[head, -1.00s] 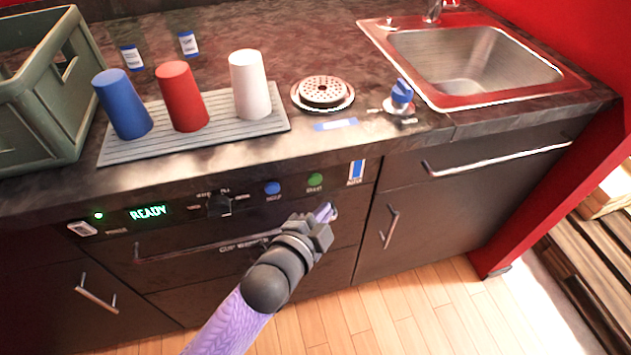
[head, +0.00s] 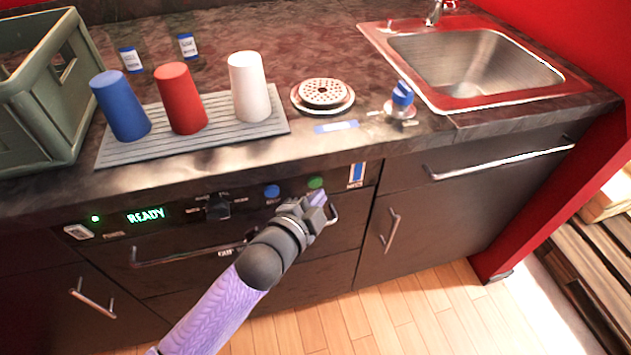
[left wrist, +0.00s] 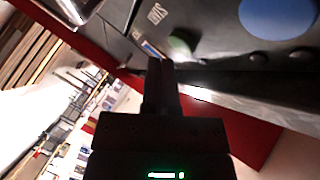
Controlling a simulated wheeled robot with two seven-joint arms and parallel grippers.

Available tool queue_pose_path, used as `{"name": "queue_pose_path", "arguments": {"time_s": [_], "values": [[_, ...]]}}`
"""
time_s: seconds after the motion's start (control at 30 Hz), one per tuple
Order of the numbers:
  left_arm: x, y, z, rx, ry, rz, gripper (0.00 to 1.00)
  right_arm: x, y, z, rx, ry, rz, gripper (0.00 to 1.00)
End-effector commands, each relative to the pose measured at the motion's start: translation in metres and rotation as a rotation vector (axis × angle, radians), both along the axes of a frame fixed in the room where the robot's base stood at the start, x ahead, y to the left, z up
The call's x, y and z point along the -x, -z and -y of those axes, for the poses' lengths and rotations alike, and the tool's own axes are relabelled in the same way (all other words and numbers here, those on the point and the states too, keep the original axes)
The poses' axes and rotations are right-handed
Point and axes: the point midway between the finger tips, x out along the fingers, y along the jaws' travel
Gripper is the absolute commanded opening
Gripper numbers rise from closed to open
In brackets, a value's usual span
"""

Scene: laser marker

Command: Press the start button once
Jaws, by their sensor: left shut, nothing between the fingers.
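A control panel (head: 160,200) runs along the counter front, with a lit green READY display (head: 146,215). A green button (head: 315,182) and a blue button (head: 272,191) sit on its right part. Their small labels are too blurred to read surely. My left gripper (head: 321,201) is shut and empty, its tip just below the green button. In the left wrist view, the shut fingers (left wrist: 160,66) point toward the green button (left wrist: 181,46), partly seen near the tip. The blue button (left wrist: 278,18) shows large at upper right. I cannot tell whether the tip touches anything. My right gripper is not seen.
A handle bar (head: 190,255) crosses the front below the panel. On the counter stand blue, red and white cups (head: 247,88) on a grey mat (head: 190,145), a round drain (head: 323,95), a blue-topped knob (head: 402,98) and a sink (head: 475,60). A green crate (head: 40,100) stands left.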

Motion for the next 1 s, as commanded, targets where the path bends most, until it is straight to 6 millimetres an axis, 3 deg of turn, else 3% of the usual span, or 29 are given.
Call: {"name": "queue_pose_path", "arguments": {"time_s": [0.6, 1.0], "values": [[0.000, 0.000, 0.000, 0.000, 0.000, 0.000, 0.00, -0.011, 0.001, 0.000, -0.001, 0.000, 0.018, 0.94], [0.000, 0.000, 0.000, 0.000, 0.000, 0.000, 0.00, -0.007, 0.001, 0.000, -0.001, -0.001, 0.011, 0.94]]}}
